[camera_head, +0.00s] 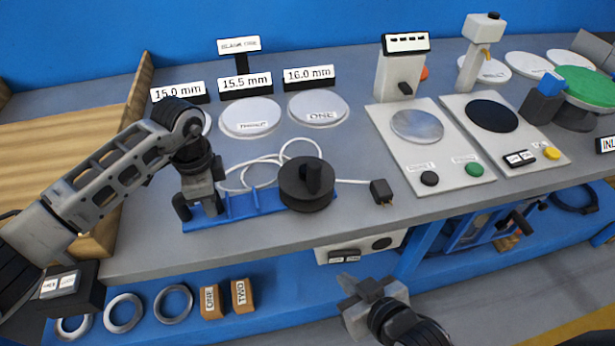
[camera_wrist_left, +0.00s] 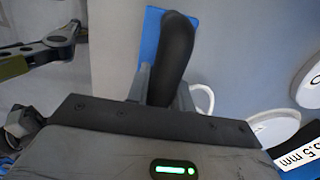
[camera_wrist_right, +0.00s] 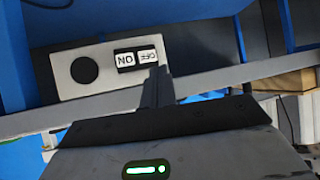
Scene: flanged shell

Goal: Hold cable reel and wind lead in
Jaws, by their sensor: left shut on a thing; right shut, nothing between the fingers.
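The cable reel stands on the grey bench, a black drum (camera_head: 305,190) with an upright black knob (camera_head: 314,175), mounted on a blue base (camera_head: 240,207). A white lead (camera_head: 262,160) lies in loose loops behind it and runs right to a black plug (camera_head: 382,191). My left gripper (camera_head: 202,203) is at the base's left end, shut on a black curved handle (camera_wrist_left: 175,50) in the left wrist view; the fingers partly hide it. My right gripper (camera_head: 360,287) is shut and empty, in front of the bench's front edge and apart from the reel.
A white panel with on/off labels (camera_wrist_right: 112,65) is under the bench edge, near my right fingers. Round white pads (camera_head: 250,117) and size signs (camera_head: 245,84) stand behind the reel. A button plate (camera_head: 440,175) stands right of the plug. Rings (camera_head: 123,312) lie on the lower shelf.

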